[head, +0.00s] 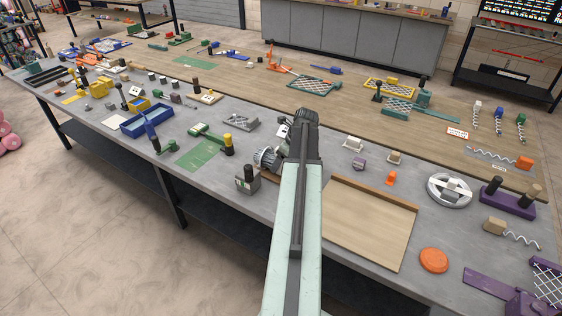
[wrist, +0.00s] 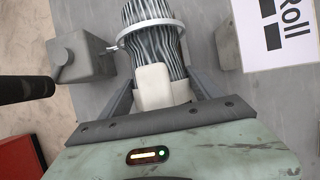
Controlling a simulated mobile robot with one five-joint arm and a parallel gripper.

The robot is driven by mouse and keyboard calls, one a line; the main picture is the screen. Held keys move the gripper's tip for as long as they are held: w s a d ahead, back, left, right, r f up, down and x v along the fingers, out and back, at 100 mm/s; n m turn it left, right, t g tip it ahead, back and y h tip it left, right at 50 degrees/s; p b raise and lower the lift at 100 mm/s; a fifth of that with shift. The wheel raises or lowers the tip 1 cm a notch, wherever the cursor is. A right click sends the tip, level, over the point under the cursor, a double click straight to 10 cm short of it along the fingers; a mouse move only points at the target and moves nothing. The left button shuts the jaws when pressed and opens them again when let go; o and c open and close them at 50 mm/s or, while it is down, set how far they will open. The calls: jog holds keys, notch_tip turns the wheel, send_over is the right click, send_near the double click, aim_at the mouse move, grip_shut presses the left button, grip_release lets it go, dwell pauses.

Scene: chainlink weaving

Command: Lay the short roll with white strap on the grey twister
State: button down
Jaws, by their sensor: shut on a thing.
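My gripper (wrist: 158,88) is shut on the short roll (wrist: 152,38), a grey bundle of wavy wire with a pale ring round it. The white strap (wrist: 153,83) is between the fingers. In the head view the roll (head: 267,158) shows just left of my arm, which hides the gripper's fingers. A grey block with a dark post, which looks like the grey twister (head: 247,184), stands on the bench left of my arm. A grey block with a small knob (wrist: 78,55) is left of the roll in the wrist view. I cannot tell whether the roll touches it.
A white card reading "Roll" (wrist: 280,38) lies at right in the wrist view. A wooden board (head: 368,225) lies right of my arm. A green mat (head: 203,153) and a blue tray (head: 147,122) are to the left. A white-and-grey wheel (head: 449,190) is at right.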

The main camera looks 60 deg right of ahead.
jog(key=shift+f+b, duration=0.35)
jog(key=shift+f, duration=0.05)
jog(key=shift+c, duration=0.2)
grip_release()
jog(key=shift+r, duration=0.1)
jog(key=p+v, duration=0.7)
jog(key=shift+r, duration=0.3)
jog(key=shift+s+r, duration=0.2)
jog(key=shift+f, duration=0.15)
